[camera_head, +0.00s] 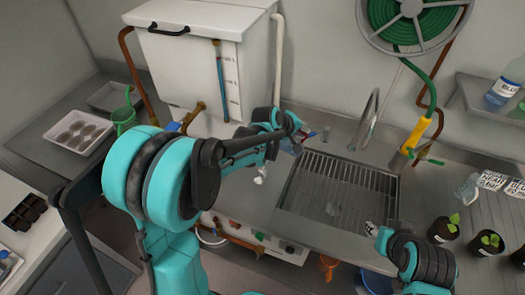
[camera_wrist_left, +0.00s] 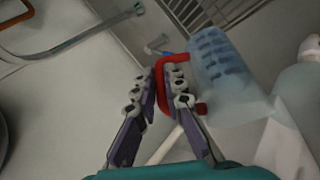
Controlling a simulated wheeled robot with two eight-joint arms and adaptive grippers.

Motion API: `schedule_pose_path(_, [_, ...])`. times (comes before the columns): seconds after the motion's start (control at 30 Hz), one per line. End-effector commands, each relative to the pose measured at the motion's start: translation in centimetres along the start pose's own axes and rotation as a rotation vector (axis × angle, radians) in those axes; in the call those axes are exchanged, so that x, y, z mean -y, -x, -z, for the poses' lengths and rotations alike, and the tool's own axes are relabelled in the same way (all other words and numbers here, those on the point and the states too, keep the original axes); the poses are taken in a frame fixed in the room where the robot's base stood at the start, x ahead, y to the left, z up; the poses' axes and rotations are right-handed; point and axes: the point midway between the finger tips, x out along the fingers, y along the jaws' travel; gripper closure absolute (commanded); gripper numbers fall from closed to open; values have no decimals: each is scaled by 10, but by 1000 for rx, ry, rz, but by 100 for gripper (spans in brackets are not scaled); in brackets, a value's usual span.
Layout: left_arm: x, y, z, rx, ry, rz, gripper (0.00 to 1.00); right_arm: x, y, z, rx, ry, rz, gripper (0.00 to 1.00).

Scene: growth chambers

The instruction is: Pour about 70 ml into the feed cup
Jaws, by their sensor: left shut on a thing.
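My left gripper (camera_wrist_left: 164,82) is shut on the red handle of a translucent bluish measuring jug (camera_wrist_left: 222,62) with dark marks on its side. In the head view my left gripper (camera_head: 292,128) is over the steel counter at the sink's left edge, and the jug is mostly hidden there. I cannot tell the liquid level in the jug. A small white object (camera_head: 261,175) shows on the counter below my left wrist; I cannot tell whether it is the feed cup.
The sink grid (camera_head: 337,190) and tap (camera_head: 369,122) are right of my left gripper. A white tank (camera_head: 190,62) stands behind. Potted seedlings (camera_head: 443,230) and label cards (camera_head: 492,180) are at right. A white tray (camera_head: 60,140) and green can (camera_head: 124,116) are at left.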

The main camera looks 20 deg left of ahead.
Motion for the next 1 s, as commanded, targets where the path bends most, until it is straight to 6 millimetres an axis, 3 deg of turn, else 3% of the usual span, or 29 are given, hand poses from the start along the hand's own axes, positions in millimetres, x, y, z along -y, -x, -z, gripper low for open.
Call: schedule_pose_path(1.0, [-4,23,9,40,81,-190,100,0,-3,-2,0,0,0,60])
